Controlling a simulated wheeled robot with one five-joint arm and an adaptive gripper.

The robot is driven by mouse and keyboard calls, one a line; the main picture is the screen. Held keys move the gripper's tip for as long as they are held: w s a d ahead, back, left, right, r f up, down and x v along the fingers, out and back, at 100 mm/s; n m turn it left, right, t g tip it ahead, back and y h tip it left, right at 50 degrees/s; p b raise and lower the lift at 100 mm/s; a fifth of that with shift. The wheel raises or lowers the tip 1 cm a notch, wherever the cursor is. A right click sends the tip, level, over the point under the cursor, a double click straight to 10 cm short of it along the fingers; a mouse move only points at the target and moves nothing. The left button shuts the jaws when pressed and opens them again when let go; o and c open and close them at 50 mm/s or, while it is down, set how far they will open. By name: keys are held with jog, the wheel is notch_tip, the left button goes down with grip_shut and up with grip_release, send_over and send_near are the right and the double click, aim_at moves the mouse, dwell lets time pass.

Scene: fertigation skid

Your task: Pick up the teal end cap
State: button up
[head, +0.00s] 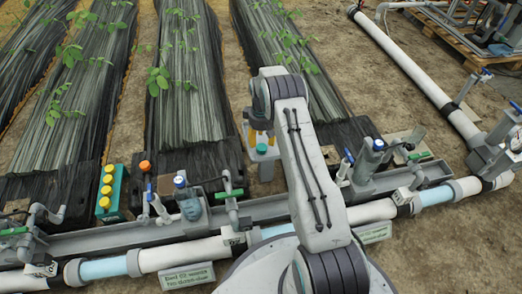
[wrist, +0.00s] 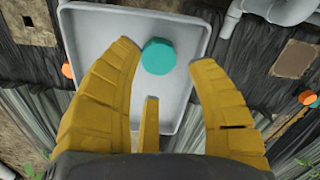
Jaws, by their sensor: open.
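The teal end cap (wrist: 158,57) is a small faceted round piece lying in a light grey tray (wrist: 90,25). In the head view the cap (head: 262,148) shows as a small teal spot just below my yellow fingers. My gripper (wrist: 160,55) is open and empty, with its yellow fingers spread to either side of the cap in the wrist view and a shorter finger below it. No finger visibly touches the cap. How far the fingertips are above the tray is hard to tell. In the head view my arm hides part of the tray area.
A grey rail and white-and-blue pipe (head: 180,254) run across the front, with upright valve fittings (head: 186,200) along them. A teal box with yellow caps (head: 108,190) stands left. Planted rows under dark film (head: 185,90) lie behind. A grey pipe fitting (wrist: 290,10) is near the tray's upper right.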

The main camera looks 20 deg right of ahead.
aim_at(262, 147)
jog(key=shift+w+d+f+b, duration=0.1)
jog(key=shift+f+b, duration=1.5)
jog(key=shift+f, duration=1.05)
jog(key=shift+c, duration=0.4)
jog(key=c, duration=0.5)
jog(key=shift+c, duration=0.6)
jog(key=shift+r, duration=0.2)
